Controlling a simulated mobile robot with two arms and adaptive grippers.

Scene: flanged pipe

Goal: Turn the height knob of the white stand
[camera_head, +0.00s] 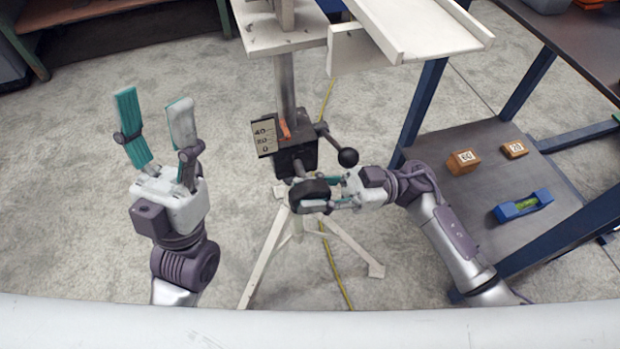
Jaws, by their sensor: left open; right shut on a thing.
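The white stand (286,83) rises in the middle of the view on white tripod legs (262,260). A scale plate (264,137) marked 40, 20 and 0 is on its column, with an orange pointer (286,129) beside it. The dark round height knob (309,190) faces me below a black block (296,157). My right gripper (326,192) comes from the right and is shut on the knob, its fingers partly hidden by it. A black ball-ended lever (347,157) sits just above. My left gripper (155,112) is open and empty, pointing up, left of the stand.
A blue-framed table (470,160) stands at right. Its lower shelf holds two orange-brown numbered blocks (464,161) and a blue level (523,205). A white channel (420,30) lies near the stand's top. A yellow line (338,262) runs along the floor. Floor around my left gripper is clear.

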